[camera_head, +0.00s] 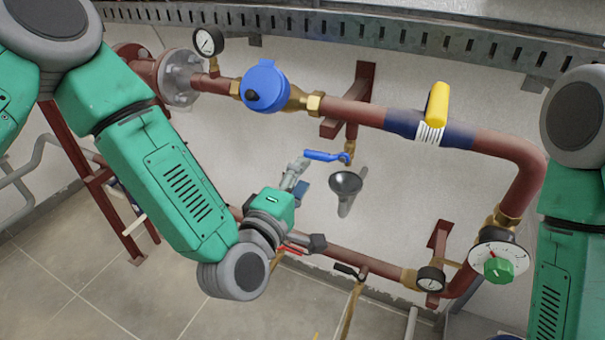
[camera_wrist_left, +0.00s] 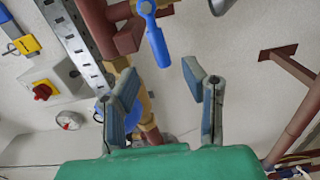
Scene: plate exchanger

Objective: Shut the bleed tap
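The bleed tap is a small brass valve (camera_head: 349,148) with a blue lever (camera_head: 326,156), hanging on a short drop below the upper red-brown pipe. Its lever sticks out to the left, roughly level, in the head view. A dark funnel (camera_head: 345,182) sits below the tap. My left gripper (camera_head: 299,175) is to the left of and slightly below the lever's free end. In the left wrist view the gripper (camera_wrist_left: 158,78) is open and empty, with the blue lever (camera_wrist_left: 157,42) ahead, beyond the fingertips. My right gripper is out of view; only its arm shows.
The upper pipe (camera_head: 350,112) carries a blue round device (camera_head: 265,86) and a yellow handle (camera_head: 437,104). A green-knobbed dial (camera_head: 497,267) is at right. White wall lies behind.

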